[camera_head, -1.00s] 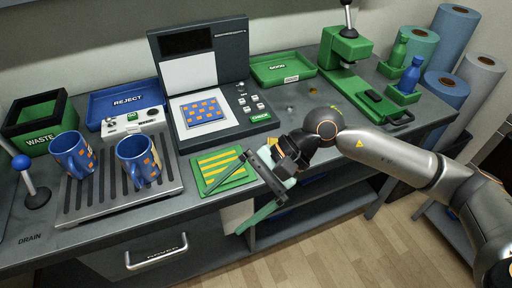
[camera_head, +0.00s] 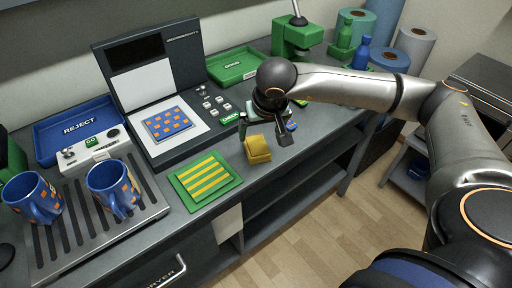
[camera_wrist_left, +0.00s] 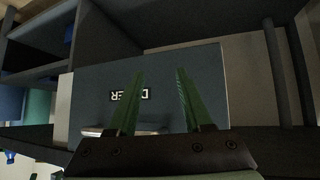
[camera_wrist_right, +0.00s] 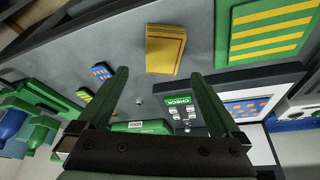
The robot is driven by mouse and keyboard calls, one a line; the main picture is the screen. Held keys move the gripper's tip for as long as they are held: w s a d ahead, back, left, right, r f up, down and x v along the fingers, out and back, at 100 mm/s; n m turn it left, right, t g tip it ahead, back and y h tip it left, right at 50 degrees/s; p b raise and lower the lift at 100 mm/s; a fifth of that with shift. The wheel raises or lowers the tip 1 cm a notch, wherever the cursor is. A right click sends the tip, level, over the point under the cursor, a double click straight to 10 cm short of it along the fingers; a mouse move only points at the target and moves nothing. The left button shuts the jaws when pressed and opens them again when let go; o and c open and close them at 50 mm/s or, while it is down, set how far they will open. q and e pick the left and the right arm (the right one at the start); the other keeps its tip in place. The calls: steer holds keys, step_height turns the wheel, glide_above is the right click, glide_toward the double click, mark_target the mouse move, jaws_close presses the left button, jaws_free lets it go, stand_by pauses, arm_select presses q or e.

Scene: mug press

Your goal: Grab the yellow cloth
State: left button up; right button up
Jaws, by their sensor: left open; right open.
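The yellow cloth (camera_head: 257,149) looks like a small folded block at the front edge of the counter, right of the green mat with yellow stripes (camera_head: 205,179). My right gripper (camera_head: 264,128) is open and empty just behind the cloth in the head view. In the right wrist view the cloth (camera_wrist_right: 165,48) lies just beyond the open fingertips (camera_wrist_right: 158,73), roughly between them. Contact does not show. My left gripper (camera_wrist_left: 160,75) is open and empty, facing a drawer front (camera_wrist_left: 95,85); it is not in the head view.
Two blue mugs (camera_head: 113,188) (camera_head: 32,197) stand on the drain rack at left. The check machine (camera_head: 160,90) is behind the mat. A small blue-orange piece (camera_head: 291,126) lies right of the cloth. A green GOOD tray (camera_head: 237,67) and press (camera_head: 297,35) are behind.

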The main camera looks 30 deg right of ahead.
mark_target(257, 145)
steer(key=shift+a+p+x, duration=0.1)
steer(key=shift+p+x, duration=0.05)
steer(key=shift+x, duration=1.45)
steer(key=shift+a+p+x, duration=0.15)
steer(key=shift+x, duration=1.45)
steer(key=shift+s, duration=0.1)
steer(key=shift+f+b, duration=0.3)
steer(key=shift+b, duration=0.05)
steer(key=shift+c, duration=0.2)
steer(key=c, duration=1.4)
steer(key=shift+r, duration=0.15)
